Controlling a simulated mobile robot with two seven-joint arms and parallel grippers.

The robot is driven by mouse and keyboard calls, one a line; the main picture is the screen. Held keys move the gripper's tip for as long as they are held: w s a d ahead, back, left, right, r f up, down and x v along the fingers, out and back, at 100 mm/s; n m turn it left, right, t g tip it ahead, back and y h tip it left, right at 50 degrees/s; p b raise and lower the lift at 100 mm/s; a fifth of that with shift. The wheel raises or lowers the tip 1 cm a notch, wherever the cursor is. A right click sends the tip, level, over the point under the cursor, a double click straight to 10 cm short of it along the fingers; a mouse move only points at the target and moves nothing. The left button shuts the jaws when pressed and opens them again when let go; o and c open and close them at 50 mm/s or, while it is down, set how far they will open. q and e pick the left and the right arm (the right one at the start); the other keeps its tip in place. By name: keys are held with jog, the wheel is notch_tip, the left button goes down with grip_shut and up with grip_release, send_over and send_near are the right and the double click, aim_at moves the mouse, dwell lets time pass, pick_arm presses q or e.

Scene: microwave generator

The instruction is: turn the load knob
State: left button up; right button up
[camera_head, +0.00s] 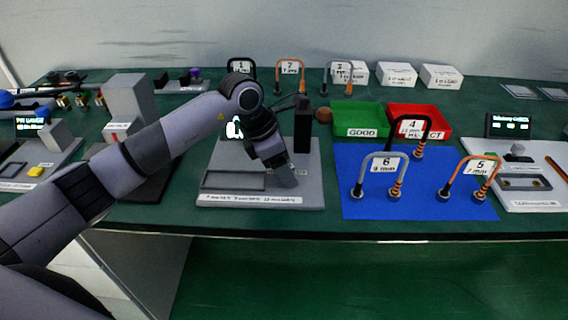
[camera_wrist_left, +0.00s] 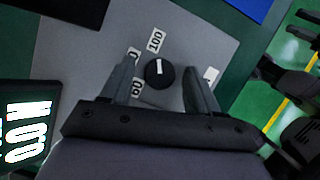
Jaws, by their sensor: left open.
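The load knob (camera_wrist_left: 160,73) is a round black knob with a white pointer mark, seen in the left wrist view. My left gripper (camera_wrist_left: 164,70) is open, one finger on each side of the knob, with gaps visible. I cannot tell how high the fingertips are above the plate. In the head view my left gripper (camera_head: 284,178) points down over the grey station (camera_head: 310,190) and hides the knob. My right gripper is not in view.
A lit display (camera_wrist_left: 24,130) stands beside the plate. A dark upright block (camera_head: 303,125) rises behind the gripper. Right of the station are a blue mat (camera_head: 425,200) with several numbered shackles, a green tray (camera_head: 360,118) and a red tray (camera_head: 440,122).

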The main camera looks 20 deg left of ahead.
pick_arm(q)
jog(key=c, duration=1)
jog(key=shift+c, duration=0.2)
jog(key=shift+n, duration=0.3)
jog(key=n+t+y+b, duration=0.1)
jog(key=n, duration=0.2)
jog(key=shift+s, duration=0.1)
jog(key=n+t+y+b, duration=0.1)
jog(key=n, duration=0.3)
jog(key=shift+d+f, duration=0.1)
jog(key=shift+d, duration=0.05)
jog(key=shift+d+n+y+b, duration=0.1)
jog(key=shift+n+y+b, duration=0.9)
jog(key=shift+n, duration=1.1)
